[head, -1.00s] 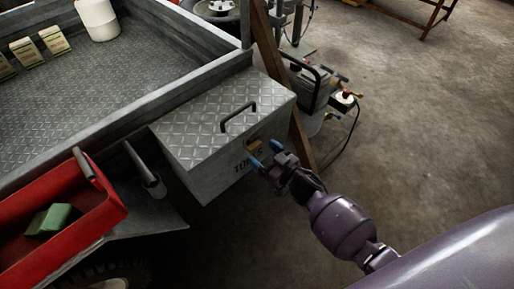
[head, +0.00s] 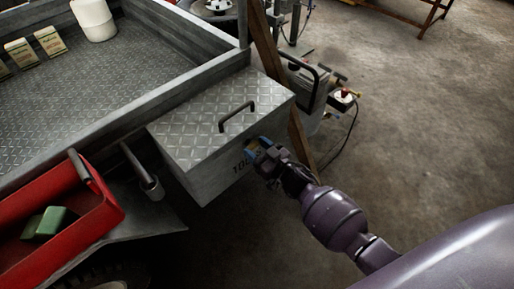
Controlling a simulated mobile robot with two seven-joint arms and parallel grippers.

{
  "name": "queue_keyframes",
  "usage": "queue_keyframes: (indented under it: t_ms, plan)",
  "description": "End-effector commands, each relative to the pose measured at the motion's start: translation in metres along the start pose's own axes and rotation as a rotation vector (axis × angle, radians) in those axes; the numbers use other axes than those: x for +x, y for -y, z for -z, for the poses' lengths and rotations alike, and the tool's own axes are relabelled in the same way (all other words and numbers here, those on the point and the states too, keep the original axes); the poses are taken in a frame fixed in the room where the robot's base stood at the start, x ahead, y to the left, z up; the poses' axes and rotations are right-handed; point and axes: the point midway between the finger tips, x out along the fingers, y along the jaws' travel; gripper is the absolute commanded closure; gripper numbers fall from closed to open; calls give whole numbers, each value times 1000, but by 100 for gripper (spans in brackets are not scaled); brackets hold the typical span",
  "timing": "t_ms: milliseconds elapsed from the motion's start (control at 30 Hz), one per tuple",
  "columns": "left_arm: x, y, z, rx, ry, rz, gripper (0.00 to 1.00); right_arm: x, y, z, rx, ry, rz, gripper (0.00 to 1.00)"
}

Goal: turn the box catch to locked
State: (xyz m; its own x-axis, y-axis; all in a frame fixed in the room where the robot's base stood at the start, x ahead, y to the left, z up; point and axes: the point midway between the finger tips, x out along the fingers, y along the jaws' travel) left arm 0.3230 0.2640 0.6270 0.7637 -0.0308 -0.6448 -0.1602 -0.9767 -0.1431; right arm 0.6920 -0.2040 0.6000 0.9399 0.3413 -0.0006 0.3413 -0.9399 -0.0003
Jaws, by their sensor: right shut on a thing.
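The metal box (head: 190,135) has a closed diamond-plate lid with a dark bar handle (head: 237,117) on top. Its front face carries dark lettering, partly covered by my gripper. My right gripper (head: 256,152) is at the upper part of the front face, its blue-tipped fingers closed around the small box catch. The catch is hidden behind the fingers, so its angle cannot be told. My left gripper is not in view.
A trailer bed with a raised wall (head: 175,88) stands behind the box. A red tray (head: 60,215) with green blocks is at lower left. A wooden post (head: 299,140) and a grey machine (head: 306,90) stand right of the box.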

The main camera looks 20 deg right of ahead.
Motion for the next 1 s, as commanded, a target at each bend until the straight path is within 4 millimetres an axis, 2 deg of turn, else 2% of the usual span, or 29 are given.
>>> queue_keyframes:
  t_ms: [267, 433, 1000]
  plan:
    - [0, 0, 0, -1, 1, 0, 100, 0, 0, 0, -42, 0, 0, 68]
    - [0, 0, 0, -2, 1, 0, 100, 0, 1, 0, -132, -1, 0, 68]
    - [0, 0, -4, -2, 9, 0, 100, 0, 3, -2, -650, 0, 0, 68]
